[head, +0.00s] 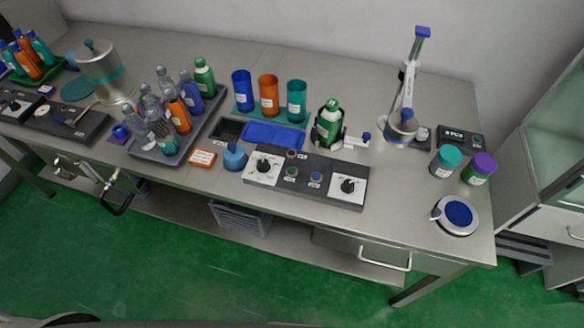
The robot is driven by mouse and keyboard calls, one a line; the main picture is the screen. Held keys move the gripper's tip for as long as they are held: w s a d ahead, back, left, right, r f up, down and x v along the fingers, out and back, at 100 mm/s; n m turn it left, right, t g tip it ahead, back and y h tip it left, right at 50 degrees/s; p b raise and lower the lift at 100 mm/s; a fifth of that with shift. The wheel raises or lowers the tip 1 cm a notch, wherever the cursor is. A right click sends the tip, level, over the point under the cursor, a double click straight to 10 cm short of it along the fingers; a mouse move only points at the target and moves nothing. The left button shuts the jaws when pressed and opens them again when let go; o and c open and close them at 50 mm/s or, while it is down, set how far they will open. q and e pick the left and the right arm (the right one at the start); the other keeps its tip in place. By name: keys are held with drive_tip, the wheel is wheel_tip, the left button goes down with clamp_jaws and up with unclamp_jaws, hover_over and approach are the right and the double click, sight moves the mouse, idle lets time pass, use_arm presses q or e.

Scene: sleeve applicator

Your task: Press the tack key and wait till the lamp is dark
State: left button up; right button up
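A dark control panel (325,195) lies along the front of the steel bench. It carries a left dial (263,166) and a right dial (347,186) on white plates. I see no clearly lit lamp; the dark round piece may be one. Neither of my grippers is in view.
A green bottle (329,120) stands in a black holder behind the panel. A lever stand (408,85) is to its right. A blue-topped pot (235,157) stands left of the panel, near an orange label block (202,158). The bench front right of the panel is clear up to a round blue pad (459,213).

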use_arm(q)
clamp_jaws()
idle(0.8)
